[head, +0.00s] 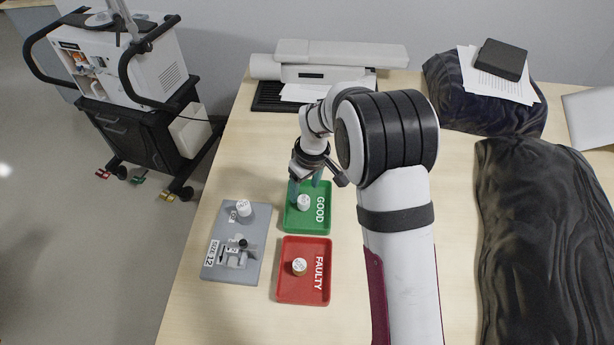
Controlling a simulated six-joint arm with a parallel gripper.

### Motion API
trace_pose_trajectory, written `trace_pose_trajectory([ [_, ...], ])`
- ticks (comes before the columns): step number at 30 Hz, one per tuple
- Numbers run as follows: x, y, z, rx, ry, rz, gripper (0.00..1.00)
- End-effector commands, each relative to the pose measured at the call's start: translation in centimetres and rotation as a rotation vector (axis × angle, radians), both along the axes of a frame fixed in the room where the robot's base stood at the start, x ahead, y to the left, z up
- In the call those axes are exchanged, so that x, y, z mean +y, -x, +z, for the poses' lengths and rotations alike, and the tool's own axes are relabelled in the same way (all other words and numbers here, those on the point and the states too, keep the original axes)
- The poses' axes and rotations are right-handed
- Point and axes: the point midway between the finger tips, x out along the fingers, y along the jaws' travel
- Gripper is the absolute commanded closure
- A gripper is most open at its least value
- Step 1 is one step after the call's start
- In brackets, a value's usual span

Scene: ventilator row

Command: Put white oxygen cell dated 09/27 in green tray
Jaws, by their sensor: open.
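The green tray (308,226), marked GOOD, lies on the table in the head view. A white cell (304,203) stands in it, below my gripper (306,185). My gripper is open, its fingers over the tray's back part near this cell. I cannot tell whether they touch it. Another white cell (243,208) stands at the back of the grey board (224,270). A cell with a white top and brownish side (299,267) stands in the red tray (311,296), marked FAULTY. The dates on the cells are too small to read.
The grey board also bears a small fixture with a black knob (243,243). A printer (330,62) stands at the back. Dark cloth-covered bundles (540,230) lie at right. A ventilator cart (125,70) stands on the floor left of the table.

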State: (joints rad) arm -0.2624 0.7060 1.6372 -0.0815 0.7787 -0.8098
Motion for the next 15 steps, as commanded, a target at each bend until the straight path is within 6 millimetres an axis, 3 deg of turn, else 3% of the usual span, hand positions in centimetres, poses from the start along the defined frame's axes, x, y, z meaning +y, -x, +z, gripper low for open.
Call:
trace_pose_trajectory([
  [3,-0.4,0.3,3.6,-0.005,-0.001,0.001,0.33],
  [6,-0.7,0.6,6.0,-0.004,-0.001,0.000,0.33],
  [10,-0.9,0.8,7.7,-0.001,0.001,0.001,0.33],
  [15,-1.0,1.0,8.4,0.001,0.000,-0.002,0.33],
])
